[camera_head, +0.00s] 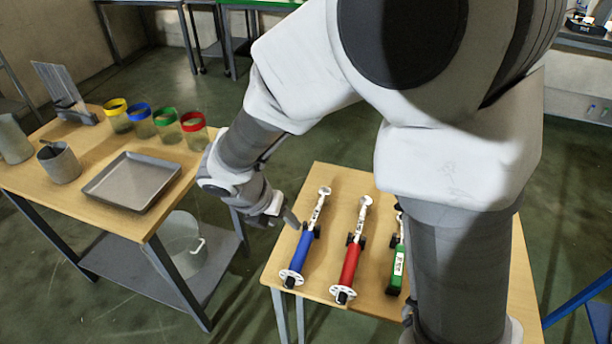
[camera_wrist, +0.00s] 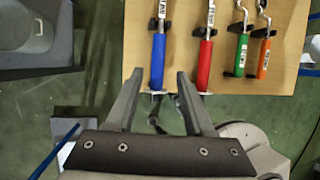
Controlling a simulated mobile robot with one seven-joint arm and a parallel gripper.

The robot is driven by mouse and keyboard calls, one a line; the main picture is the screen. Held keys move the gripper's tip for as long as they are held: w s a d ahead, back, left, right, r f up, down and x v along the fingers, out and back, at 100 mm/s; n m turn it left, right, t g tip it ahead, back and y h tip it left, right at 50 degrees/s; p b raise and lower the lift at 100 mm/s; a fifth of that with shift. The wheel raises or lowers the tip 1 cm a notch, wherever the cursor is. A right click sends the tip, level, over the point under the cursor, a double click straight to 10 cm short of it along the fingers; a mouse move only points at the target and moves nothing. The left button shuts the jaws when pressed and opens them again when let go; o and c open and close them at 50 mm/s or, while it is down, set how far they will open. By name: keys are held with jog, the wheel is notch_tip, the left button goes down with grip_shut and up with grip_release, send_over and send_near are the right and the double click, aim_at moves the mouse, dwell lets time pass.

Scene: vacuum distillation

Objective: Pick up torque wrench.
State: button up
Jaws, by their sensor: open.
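Several torque wrenches with coloured handles lie side by side on a small wooden table (camera_head: 330,180). In the head view I see the blue-handled wrench (camera_head: 302,252), the red-handled wrench (camera_head: 349,266) and the green-handled wrench (camera_head: 397,268), partly hidden by my arm. The wrist view shows the blue (camera_wrist: 157,62), red (camera_wrist: 204,66), green (camera_wrist: 242,52) and orange (camera_wrist: 263,58) handles. My gripper (camera_head: 284,217) is open and empty, near the table's left edge beside the blue wrench. In the wrist view, the blue handle's end lies between the fingertips (camera_wrist: 157,76), apparently beyond them.
A larger wooden table (camera_head: 100,175) at left holds a metal tray (camera_head: 132,182), grey cups and several colour-rimmed jars (camera_head: 167,127). A pot (camera_head: 180,245) stands on its lower shelf. Open floor separates the two tables. My arm hides the small table's right side.

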jog(key=b, duration=0.4)
send_near(304, 237)
jog(key=x, duration=0.3)
jog(key=s+x, duration=0.1)
jog(key=x, duration=0.1)
jog(key=shift+f, duration=0.35)
jog(key=shift+w+b+x, duration=0.15)
jog(key=shift+b+x, duration=0.2)
jog(key=shift+x, duration=1.25)
jog(key=shift+w+b+x, duration=0.2)
jog(key=shift+b+x, duration=0.15)
jog(key=shift+x, duration=1.2)
jog(key=shift+d+r, duration=0.1)
jog(key=shift+r, duration=0.15)
grip_shut()
jog(key=shift+w, duration=0.1)
